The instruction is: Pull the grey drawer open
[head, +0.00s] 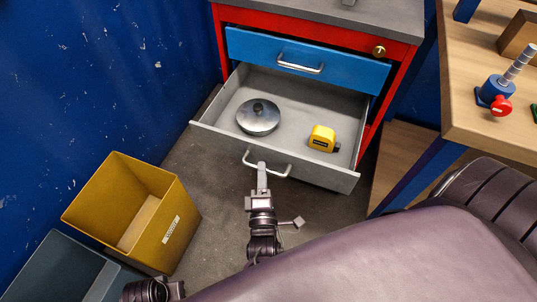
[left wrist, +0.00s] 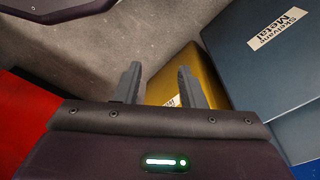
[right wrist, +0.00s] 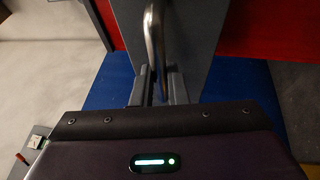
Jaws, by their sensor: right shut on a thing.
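The grey drawer (head: 213,134) is pulled well out of the red cabinet (head: 394,93), below a shut blue drawer (head: 340,72). A round metal lid (head: 258,118) and a yellow tape measure (head: 322,138) lie inside it. My right gripper (head: 262,168) is at the drawer's metal bar handle (head: 281,173), near its left half. In the right wrist view its fingers (right wrist: 157,88) are closed on the handle (right wrist: 153,35). My left gripper (left wrist: 158,82) is open and empty above the floor, with the yellow bin beyond its fingers.
A yellow bin (head: 178,225) and a grey-blue bin (head: 55,268) stand at the left by the blue wall (head: 70,75). A wooden workbench (head: 462,100) with blue legs stands at the right. Bare floor (head: 215,215) lies between the yellow bin and my right arm.

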